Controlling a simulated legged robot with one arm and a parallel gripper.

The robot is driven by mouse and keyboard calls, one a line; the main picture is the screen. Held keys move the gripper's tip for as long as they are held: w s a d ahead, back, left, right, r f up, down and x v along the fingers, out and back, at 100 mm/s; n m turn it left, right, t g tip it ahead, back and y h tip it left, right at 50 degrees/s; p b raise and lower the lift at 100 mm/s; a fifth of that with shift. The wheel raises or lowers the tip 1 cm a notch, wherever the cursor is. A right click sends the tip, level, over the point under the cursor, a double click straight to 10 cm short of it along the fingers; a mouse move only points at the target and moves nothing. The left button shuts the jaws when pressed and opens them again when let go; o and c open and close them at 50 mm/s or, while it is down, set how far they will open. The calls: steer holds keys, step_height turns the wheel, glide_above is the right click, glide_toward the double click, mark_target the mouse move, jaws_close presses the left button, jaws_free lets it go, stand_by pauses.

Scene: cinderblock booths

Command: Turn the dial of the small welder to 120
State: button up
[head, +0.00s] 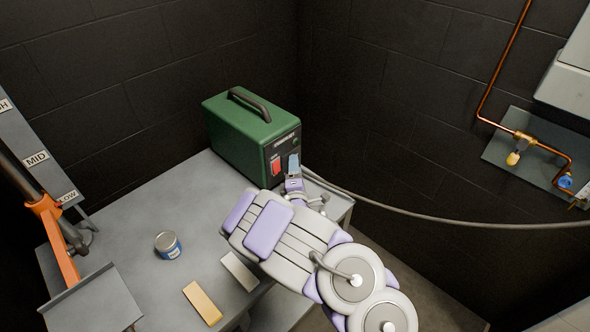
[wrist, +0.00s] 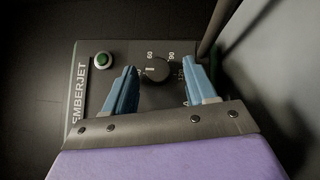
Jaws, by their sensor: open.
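The small green welder (head: 238,130) stands at the back of the grey table, its front panel facing right and toward me. In the wrist view its EMBERJET panel (wrist: 130,52) carries a dark round dial (wrist: 157,69). The dial's pale mark points left in that view. The 60 and 90 show above it, and an orange number, probably 120, is at its right, partly hidden. My gripper (wrist: 161,80) is open, one blue finger on each side of the dial with gaps between. In the head view my gripper (head: 293,166) hides the dial.
A green button (wrist: 103,60) sits left of the dial; a red switch (head: 276,166) is on the panel. A cable (head: 400,211) runs right from the welder. A can (head: 168,245) and two blocks (head: 203,303) (head: 240,271) lie on the table. An orange-handled lever (head: 50,220) stands left.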

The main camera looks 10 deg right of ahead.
steer(key=c, duration=1)
steer(key=shift+c, duration=0.2)
